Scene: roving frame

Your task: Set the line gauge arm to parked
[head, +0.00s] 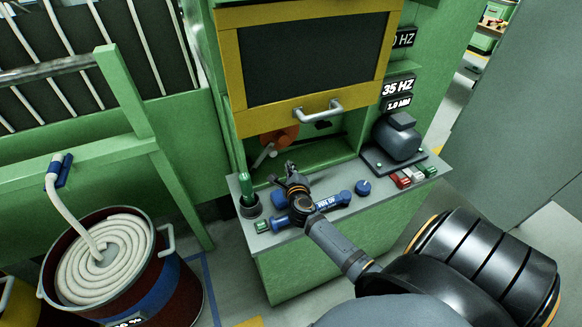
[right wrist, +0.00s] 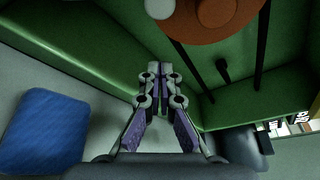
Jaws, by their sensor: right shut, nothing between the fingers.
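Under the yellow-framed door an orange round part (head: 284,137) with a pale grey lever (head: 264,155) shows inside the green machine's opening. I cannot tell for certain whether this is the line gauge arm, and no parked mark is readable. In the right wrist view the orange part (right wrist: 208,18) is at the top, with a pale knob (right wrist: 159,8) at its left. My right gripper (head: 290,167) is at the front of the opening, just below the orange part and apart from it. Its fingers (right wrist: 155,70) are shut and empty. My left gripper is out of view.
The grey ledge (head: 395,197) holds a blue labelled tool (head: 334,201), a green-handled item in a cup (head: 246,192), a grey motor (head: 397,137) and small red and green blocks. The door handle (head: 319,112) juts out above my gripper. A drum of coiled rope (head: 104,251) stands left.

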